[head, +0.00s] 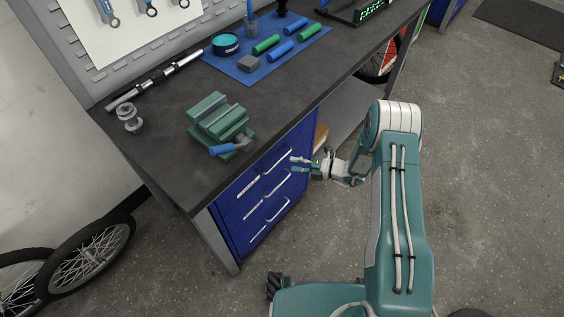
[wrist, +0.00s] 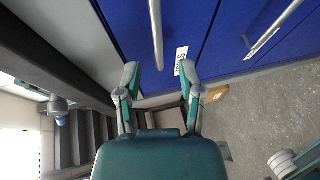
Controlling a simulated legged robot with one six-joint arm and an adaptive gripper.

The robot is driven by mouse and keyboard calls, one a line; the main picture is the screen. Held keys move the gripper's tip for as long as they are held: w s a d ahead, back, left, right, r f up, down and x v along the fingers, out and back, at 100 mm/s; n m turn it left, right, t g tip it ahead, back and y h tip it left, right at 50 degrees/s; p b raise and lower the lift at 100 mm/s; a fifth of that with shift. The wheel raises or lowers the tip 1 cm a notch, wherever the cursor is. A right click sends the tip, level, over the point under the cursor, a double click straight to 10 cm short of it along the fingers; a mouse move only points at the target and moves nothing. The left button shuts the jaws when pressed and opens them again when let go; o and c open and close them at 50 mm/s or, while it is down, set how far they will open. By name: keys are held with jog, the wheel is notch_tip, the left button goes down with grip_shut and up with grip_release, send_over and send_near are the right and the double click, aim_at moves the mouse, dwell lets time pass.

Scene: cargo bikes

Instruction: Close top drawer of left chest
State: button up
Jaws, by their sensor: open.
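A blue chest (head: 232,221) of drawers stands under the dark workbench, its front facing right. Several pale bar handles cross its drawer fronts. The top handle (head: 249,184) is just below the bench edge; how far the top drawer stands out is hard to tell. My gripper (head: 298,164) is open and empty beside the far upper part of the chest front. In the wrist view my gripper (wrist: 159,70) has its fingers spread before the blue front. A bar handle (wrist: 156,35) lies ahead of the fingertips, with a white label (wrist: 181,60) beside it. Contact is not visible.
The workbench top (head: 165,150) overhangs the chest. It carries a green vise (head: 218,122) and a blue mat (head: 245,73) with tools. A cardboard box (head: 321,135) sits on the shelf behind my gripper. Bicycle wheels (head: 90,255) are at lower left. Open floor lies to the right.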

jog(key=v, duration=0.4)
jog(key=shift+s+d, duration=0.1)
jog(key=shift+d, duration=0.3)
jog(key=shift+r, duration=0.15)
jog(key=s+r+n+g+h, duration=0.25)
jog(key=s+r+n, duration=0.25)
jog(key=r+n, duration=0.65)
jog(key=s+r+n+g+h, duration=0.2)
jog(key=s+r+n+h, duration=0.25)
jog(key=r+n, duration=0.7)
jog(key=s+d+r+n+t+h, duration=0.3)
jog(key=s+d+r+n+h, duration=0.1)
jog(key=s+r+n, duration=0.4)
jog(key=s+d+r+n+t+h, duration=0.3)
jog(key=s+d+r+n, duration=0.3)
jog(key=s+r+n, duration=0.2)
jog(key=shift+s+d+n+h, duration=0.25)
jog(key=shift+s+h, duration=0.45)
jog(key=shift+s, duration=0.35)
